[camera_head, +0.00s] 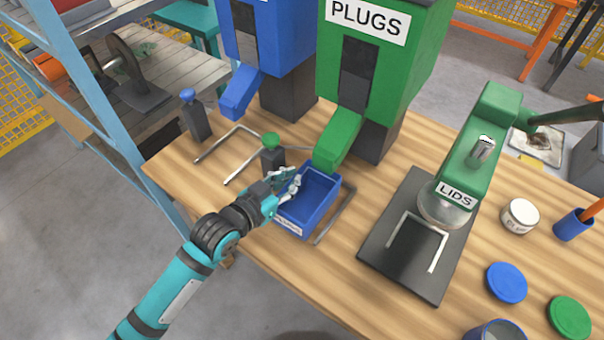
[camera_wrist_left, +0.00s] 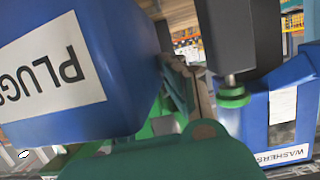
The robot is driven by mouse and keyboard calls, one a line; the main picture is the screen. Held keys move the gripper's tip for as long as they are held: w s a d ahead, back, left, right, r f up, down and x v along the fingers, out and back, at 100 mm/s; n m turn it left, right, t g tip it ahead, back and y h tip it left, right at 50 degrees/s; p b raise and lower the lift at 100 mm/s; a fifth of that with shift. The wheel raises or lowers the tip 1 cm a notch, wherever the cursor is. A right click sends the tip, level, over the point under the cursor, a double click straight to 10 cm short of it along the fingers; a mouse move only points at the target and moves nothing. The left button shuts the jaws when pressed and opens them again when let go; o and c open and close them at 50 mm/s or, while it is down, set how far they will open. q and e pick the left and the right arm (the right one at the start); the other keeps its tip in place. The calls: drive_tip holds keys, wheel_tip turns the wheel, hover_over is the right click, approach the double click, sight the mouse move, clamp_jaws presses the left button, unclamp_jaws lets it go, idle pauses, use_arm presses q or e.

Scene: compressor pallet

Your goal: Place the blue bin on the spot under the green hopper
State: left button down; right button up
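The blue bin (camera_head: 322,207) is below the chute of the green hopper (camera_head: 384,75), its labelled front toward the table's front edge. A metal bracket bar (camera_head: 335,216) lies on the table just right of it; the other side of that bracket is hidden. My left gripper (camera_head: 287,184) is at the bin's left wall and looks shut on its rim. In the left wrist view the bin (camera_wrist_left: 120,60) fills the left side with its PLUGS label upside down, beside the gripper fingers (camera_wrist_left: 188,92). Whether the bin's base touches the table cannot be told. My right gripper is not in view.
A blue hopper (camera_head: 268,40) and an empty bracket (camera_head: 243,127) are farther left. The LIDS machine (camera_head: 480,150) stands on a dark plate at right, near jars and lids.

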sight(303, 176)
use_arm(q)
drive_tip(key=w+d, duration=0.2)
drive_tip(key=w, duration=0.1)
drive_tip(key=shift+w+d, duration=0.25)
drive_tip(key=shift+d, duration=0.05)
drive_tip(key=shift+f, duration=0.2)
drive_tip(key=shift+f+p, duration=0.35)
drive_tip(key=shift+f, duration=1.2)
drive_tip(key=shift+f, duration=0.1)
drive_tip(key=c, duration=1.5)
unclamp_jaws()
drive_tip(key=v, duration=1.2)
drive_tip(key=shift+b, duration=0.35)
